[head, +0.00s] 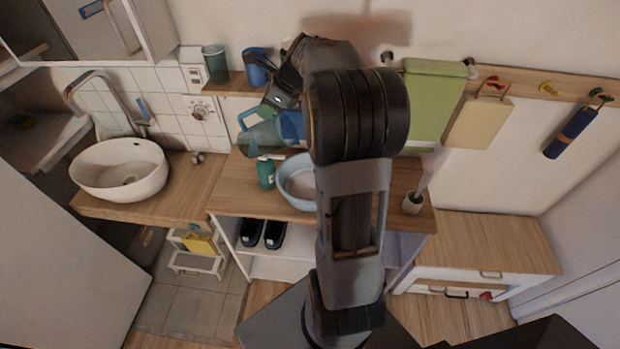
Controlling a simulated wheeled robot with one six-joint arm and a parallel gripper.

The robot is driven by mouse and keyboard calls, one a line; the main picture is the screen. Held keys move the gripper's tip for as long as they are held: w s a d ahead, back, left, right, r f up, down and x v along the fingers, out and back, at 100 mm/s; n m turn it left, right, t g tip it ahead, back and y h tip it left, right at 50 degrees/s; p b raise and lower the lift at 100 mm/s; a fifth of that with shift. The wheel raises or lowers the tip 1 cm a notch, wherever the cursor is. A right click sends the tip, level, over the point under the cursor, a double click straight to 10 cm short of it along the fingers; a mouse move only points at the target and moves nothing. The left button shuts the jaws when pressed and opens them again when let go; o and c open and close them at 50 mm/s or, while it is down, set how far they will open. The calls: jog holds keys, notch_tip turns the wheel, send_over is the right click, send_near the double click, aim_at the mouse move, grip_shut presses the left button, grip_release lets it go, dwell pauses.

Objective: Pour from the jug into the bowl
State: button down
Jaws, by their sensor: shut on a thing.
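A translucent teal jug (261,139) hangs in the air over the wooden counter, tilted with its body toward the lower left. A light blue bowl (291,193) stands on the counter below it and to the right. My arm hides the bowl's right side. My gripper (281,108) is above the bowl's left part and is shut on the jug; its fingertips are partly hidden and hard to make out. A blue patch beside the jug is partly covered by my arm. I cannot see any liquid leaving the jug.
A green bottle (266,173) stands just left of the bowl. A brush in a holder (413,202) stands at the counter's right. A shelf above holds a dark cup (215,64) and a blue cup (257,66). A white basin (120,171) is at left.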

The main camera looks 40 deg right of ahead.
aim_at(277, 115)
jog(key=shift+s+d+f+b, duration=0.1)
jog(key=shift+s+d+b, duration=0.05)
jog(key=shift+b, duration=0.4)
jog(key=shift+d+f+t+y, duration=0.1)
jog(key=shift+t+y, duration=0.2)
jog(key=f+b, duration=0.1)
jog(key=b, duration=0.2)
jog(key=s+d+f+t+y+b, duration=0.1)
jog(key=b, duration=0.2)
jog(key=shift+s+d, duration=0.15)
jog(key=shift+s, duration=0.05)
jog(key=shift+s+d+r, duration=0.1)
jog(key=shift+s+r, duration=0.05)
jog(key=shift+s+d+f+t+y+b, duration=0.2)
jog(key=shift+s+d+t+y+b, duration=0.1)
jog(key=shift+s+d+b, duration=0.2)
jog(key=shift+s+d+f+t+y+b, duration=0.15)
jog(key=shift+s+d+t+y+b, duration=0.2)
jog(key=shift+s+d, duration=0.25)
jog(key=shift+s+d+f+b, duration=0.2)
jog(key=shift+d+f+b, duration=0.1)
jog(key=shift+f+b, duration=0.1)
